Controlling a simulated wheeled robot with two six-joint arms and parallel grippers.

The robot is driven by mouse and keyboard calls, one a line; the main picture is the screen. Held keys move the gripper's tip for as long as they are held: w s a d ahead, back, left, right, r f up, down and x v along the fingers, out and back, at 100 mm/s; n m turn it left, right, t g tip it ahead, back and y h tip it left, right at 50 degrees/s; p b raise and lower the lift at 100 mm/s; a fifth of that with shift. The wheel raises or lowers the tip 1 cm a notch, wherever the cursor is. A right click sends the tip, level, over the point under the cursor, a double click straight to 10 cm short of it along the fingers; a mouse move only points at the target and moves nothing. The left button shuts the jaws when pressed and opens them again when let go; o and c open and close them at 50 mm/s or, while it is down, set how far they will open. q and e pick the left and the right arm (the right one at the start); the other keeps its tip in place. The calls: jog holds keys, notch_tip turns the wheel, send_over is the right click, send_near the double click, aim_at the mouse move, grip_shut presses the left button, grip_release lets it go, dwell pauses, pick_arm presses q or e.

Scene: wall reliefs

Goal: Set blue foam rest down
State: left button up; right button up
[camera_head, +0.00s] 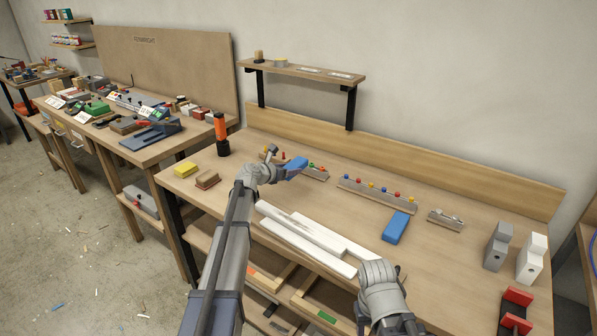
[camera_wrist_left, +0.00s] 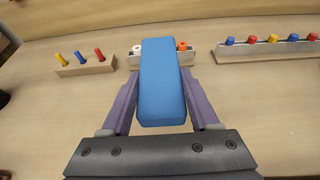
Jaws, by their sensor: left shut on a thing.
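My left gripper (camera_head: 280,165) is shut on a blue foam rest (camera_head: 295,167), a rectangular block held above the workbench (camera_head: 340,165). In the left wrist view, the blue foam rest (camera_wrist_left: 162,82) sits between the two purple fingers, long side pointing away, and hides part of a peg rack behind it. A second blue block (camera_head: 396,228) lies on the bench right of centre. My right gripper (camera_head: 378,275) is at the bench's front edge, near the end of the white boards; its fingers cannot be made out.
White boards (camera_head: 310,232) lie along the front of the bench. Racks with coloured pegs (camera_head: 375,197) stand behind. An orange and black cylinder (camera_head: 221,135), a yellow block (camera_head: 185,169) and a brown block (camera_head: 207,179) are at left. Grey and white blocks (camera_head: 530,258) stand at right.

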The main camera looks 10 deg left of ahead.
aim_at(290, 192)
pick_arm(q)
jog(key=shift+f, duration=0.15)
notch_tip(290, 192, down, 7)
jog(key=b, duration=0.7)
jog(key=shift+r, duration=0.2)
jog(key=shift+f+b, duration=0.5)
jog(key=shift+f, duration=0.1)
jog(key=o, duration=1.4)
jog(key=shift+r, duration=0.2)
notch_tip(290, 192, up, 10)
jog(key=p, duration=1)
jog(key=shift+f, duration=0.15)
